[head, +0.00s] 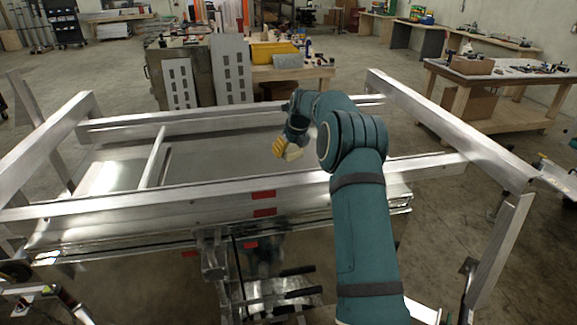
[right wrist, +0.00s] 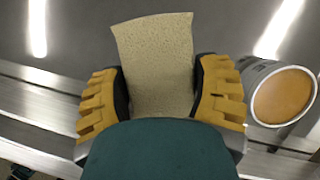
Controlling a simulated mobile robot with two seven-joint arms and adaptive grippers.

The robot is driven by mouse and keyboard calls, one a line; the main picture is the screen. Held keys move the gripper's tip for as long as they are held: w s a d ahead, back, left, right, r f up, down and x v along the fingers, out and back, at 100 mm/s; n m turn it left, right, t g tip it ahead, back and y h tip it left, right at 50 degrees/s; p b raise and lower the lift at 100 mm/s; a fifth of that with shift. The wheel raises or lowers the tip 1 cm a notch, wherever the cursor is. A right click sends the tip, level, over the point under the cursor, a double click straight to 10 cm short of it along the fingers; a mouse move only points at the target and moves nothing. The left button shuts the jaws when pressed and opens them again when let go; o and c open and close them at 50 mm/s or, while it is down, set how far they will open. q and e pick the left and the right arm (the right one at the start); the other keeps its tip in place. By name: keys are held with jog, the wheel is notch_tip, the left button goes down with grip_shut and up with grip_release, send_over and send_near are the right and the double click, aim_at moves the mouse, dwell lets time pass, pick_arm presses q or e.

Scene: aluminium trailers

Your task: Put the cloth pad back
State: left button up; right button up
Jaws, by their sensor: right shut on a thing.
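The cloth pad (right wrist: 155,60) is a beige, slightly curved rectangle, gripped between the two yellow-and-black fingers of my right gripper (right wrist: 160,95) in the right wrist view. In the head view my right gripper (head: 286,150) is over the middle of the aluminium trailer, with the pale pad (head: 293,153) at its tips. The pad's lower part is hidden by my gripper in the wrist view. I cannot tell whether the pad touches the trailer's surface. My left gripper is not in view.
A round metal can (right wrist: 282,95) with an orange-brown top is close beside the right finger in the wrist view. The trailer's side rails (head: 250,189) run around its flat bed (head: 215,155), which is largely clear. Workbenches (head: 495,80) stand behind.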

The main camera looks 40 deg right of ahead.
aim_at(287, 169)
jog(key=shift+f, duration=3.2)
jog(key=shift+f, duration=0.15)
jog(key=o, duration=1.1)
jog(key=shift+o, duration=0.2)
jog(key=v, duration=1.2)
